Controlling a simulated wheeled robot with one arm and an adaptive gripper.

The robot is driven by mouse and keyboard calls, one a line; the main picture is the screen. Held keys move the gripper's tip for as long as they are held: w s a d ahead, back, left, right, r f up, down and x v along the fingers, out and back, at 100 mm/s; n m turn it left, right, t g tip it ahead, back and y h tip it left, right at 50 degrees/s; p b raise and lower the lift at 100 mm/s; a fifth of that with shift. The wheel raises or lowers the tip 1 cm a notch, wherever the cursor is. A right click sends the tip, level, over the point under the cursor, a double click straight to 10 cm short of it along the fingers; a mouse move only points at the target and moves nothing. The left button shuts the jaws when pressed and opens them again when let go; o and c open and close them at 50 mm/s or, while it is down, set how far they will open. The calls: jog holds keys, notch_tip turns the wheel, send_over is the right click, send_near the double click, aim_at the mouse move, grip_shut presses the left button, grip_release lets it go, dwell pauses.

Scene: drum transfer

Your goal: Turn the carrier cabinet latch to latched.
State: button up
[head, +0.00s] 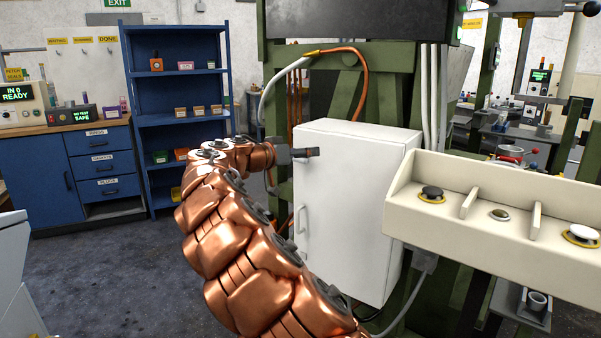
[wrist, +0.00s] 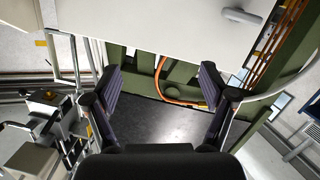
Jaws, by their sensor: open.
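A white cabinet (head: 375,215) is mounted on the green frame, with its door closed as far as I can see. A small pale handle (head: 300,219) is on the door's lower left; a grey handle (wrist: 240,15) shows on the white panel at the top of the wrist view. My gripper (head: 312,152) is in front of the upper part of the door. In the wrist view my gripper (wrist: 163,85) is open, its dark fingers spread with nothing between them.
A cream control box (head: 490,225) with black and white buttons juts out at the right, near the cabinet. Orange and white cables (head: 362,75) run above the cabinet. A blue shelf (head: 180,110) and blue drawers (head: 100,165) stand at the left. Dark floor (head: 110,270) there is clear.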

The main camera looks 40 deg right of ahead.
aim_at(299, 160)
jog(key=w+d+f+t+h+b, duration=0.1)
jog(key=w+d+f+t+b, duration=0.15)
jog(key=w+f, duration=0.55)
jog(key=shift+m+t, duration=0.4)
jog(key=shift+t, duration=0.05)
jog(key=shift+w+d+r, duration=0.2)
jog(key=shift+w+d, duration=0.25)
jog(key=shift+d, duration=0.75)
jog(key=shift+w+d+r, duration=0.25)
jog(key=shift+w+d, duration=0.25)
jog(key=shift+d, duration=0.65)
jog(key=shift+w+d+r, duration=0.2)
jog(key=shift+w+d, duration=0.25)
jog(key=shift+d, duration=0.75)
jog(key=c, duration=1.2)
jog(key=shift+o, duration=0.2)
